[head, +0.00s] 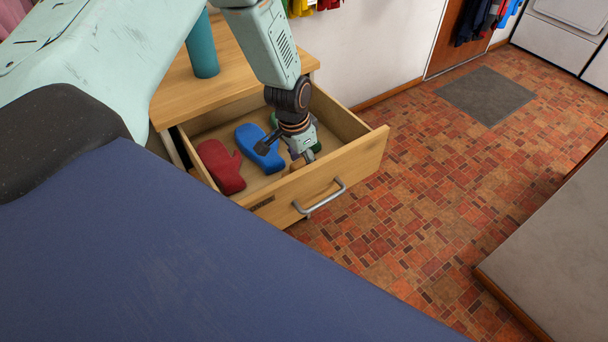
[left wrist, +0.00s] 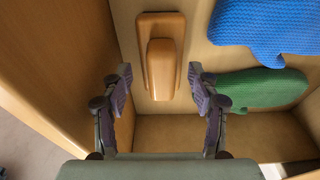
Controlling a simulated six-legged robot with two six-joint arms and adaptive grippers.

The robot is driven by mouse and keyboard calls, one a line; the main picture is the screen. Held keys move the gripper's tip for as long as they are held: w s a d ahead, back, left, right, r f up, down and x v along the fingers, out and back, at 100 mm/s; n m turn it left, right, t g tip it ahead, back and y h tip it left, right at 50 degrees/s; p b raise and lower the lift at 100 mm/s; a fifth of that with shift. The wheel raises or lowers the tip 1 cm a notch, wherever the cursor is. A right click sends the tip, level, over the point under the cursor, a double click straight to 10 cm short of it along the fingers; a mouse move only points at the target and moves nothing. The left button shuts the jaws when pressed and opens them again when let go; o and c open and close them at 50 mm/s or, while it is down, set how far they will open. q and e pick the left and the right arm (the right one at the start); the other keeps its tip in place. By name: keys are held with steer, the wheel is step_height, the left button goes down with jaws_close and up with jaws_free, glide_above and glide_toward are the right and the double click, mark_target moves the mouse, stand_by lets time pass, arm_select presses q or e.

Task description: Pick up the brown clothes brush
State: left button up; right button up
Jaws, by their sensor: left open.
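The brown clothes brush (left wrist: 162,62) lies in the open wooden drawer (head: 358,160), with its raised handle up and its length running away from my gripper in the left wrist view. My left gripper (left wrist: 160,82) is open and empty, its two fingers apart on either side of the brush's near end. In the head view, my left gripper (head: 286,152) reaches down into the drawer near its front panel and hides most of the brush. My right gripper is not in view.
A blue mitten (head: 259,148) and a red mitten (head: 221,166) lie in the drawer. A green cloth item (left wrist: 262,88) lies close to the right finger. The drawer walls stand close around. A teal cylinder (head: 202,52) stands on the cabinet top.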

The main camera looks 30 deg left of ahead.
mark_target(303, 161)
arm_select(q)
step_height(303, 161, down, 2)
steer(key=shift+a+f, duration=0.1)
steer(key=shift+w+f, duration=0.1)
steer(key=shift+w, duration=0.15)
steer(key=shift+s, duration=0.1)
steer(key=shift+c, duration=1.3)
steer(key=c, duration=0.7)
step_height(303, 161, up, 9)
steer(key=shift+r+p, duration=0.1)
steer(key=shift+p, duration=0.95)
steer(key=shift+c, duration=0.2)
steer(key=shift+r, duration=0.5)
